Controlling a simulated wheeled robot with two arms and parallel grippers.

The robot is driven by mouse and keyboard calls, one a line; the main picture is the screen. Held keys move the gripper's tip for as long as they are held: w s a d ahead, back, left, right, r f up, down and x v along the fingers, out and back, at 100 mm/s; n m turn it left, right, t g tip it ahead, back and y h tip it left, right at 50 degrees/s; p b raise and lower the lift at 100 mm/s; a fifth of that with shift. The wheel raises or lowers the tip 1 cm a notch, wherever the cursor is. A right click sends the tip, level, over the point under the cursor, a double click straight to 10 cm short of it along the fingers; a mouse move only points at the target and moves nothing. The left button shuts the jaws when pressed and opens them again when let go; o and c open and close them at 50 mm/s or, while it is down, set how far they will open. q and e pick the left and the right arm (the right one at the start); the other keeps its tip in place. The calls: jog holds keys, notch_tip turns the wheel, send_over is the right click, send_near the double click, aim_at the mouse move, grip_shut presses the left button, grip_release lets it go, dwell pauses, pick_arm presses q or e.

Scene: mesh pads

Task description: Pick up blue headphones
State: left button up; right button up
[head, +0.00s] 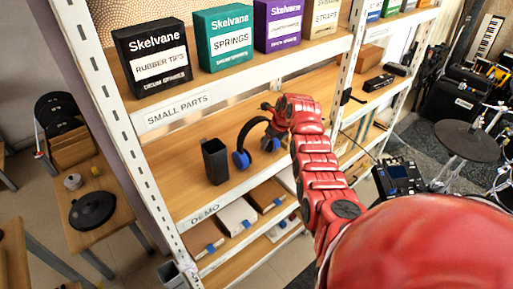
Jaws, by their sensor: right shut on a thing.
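The blue headphones (241,158) have a dark band and blue ear pads. They are on or just above the middle shelf (190,200) of the white rack. My right gripper (268,117) is at the top of the band, at the end of my red right arm, and is shut on it. The fingertips are small and partly hidden by the wrist. I cannot tell whether the ear pads touch the shelf. My left gripper does not show.
A black open-topped holder (215,160) stands just left of the headphones. Boxes, among them a black rubber tips box (152,65) and a green springs box (223,40), line the shelf above. A white rack post (115,120) stands at the left. The lower shelf holds flat boxes (237,216).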

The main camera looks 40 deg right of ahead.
grip_shut()
